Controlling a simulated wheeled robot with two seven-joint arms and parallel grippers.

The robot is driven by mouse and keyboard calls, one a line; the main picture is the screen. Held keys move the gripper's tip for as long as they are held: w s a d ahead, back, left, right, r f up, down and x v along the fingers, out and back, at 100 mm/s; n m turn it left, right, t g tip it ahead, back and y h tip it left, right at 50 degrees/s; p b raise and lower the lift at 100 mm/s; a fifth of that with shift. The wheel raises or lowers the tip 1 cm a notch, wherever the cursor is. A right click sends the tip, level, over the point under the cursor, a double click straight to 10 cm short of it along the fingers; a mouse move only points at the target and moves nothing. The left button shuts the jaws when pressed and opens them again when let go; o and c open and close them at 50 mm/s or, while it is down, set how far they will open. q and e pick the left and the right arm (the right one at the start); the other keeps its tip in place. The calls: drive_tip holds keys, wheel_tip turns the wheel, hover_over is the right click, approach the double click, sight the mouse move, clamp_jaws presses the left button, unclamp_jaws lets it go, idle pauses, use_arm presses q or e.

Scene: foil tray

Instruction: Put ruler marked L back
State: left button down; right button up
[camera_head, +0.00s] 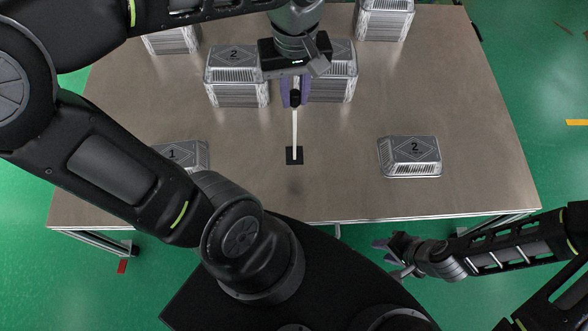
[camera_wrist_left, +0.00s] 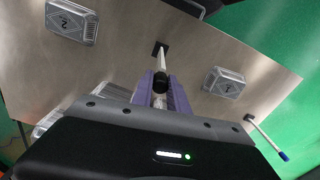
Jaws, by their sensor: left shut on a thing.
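My left gripper (camera_head: 294,95), with purple fingers, is shut on a thin white stick (camera_head: 295,130) above the middle of the table. A black square (camera_head: 294,156) shows at the stick's far end; I cannot tell whether it touches the table. The stick also shows in the left wrist view (camera_wrist_left: 163,62), between the purple fingers.
On the metal table (camera_head: 340,190) stand foil tray stacks (camera_head: 238,94), (camera_head: 333,88), (camera_head: 172,40), (camera_head: 385,20). A tray marked 1 (camera_head: 190,156) is partly behind my left arm. A tray marked 2 (camera_head: 410,157) is at the right. The table between these two trays is mostly clear.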

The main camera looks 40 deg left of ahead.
sight(295, 124)
use_arm(q)
drive_tip(key=shift+f+b, duration=0.3)
drive_tip(key=shift+f, duration=2.8)
drive_tip(key=shift+f, duration=1.85)
drive_tip(key=shift+b, duration=0.3)
drive_tip(key=shift+f, duration=0.25)
drive_tip(key=c, duration=1.3)
unclamp_jaws()
drive_tip(key=shift+r, duration=0.15)
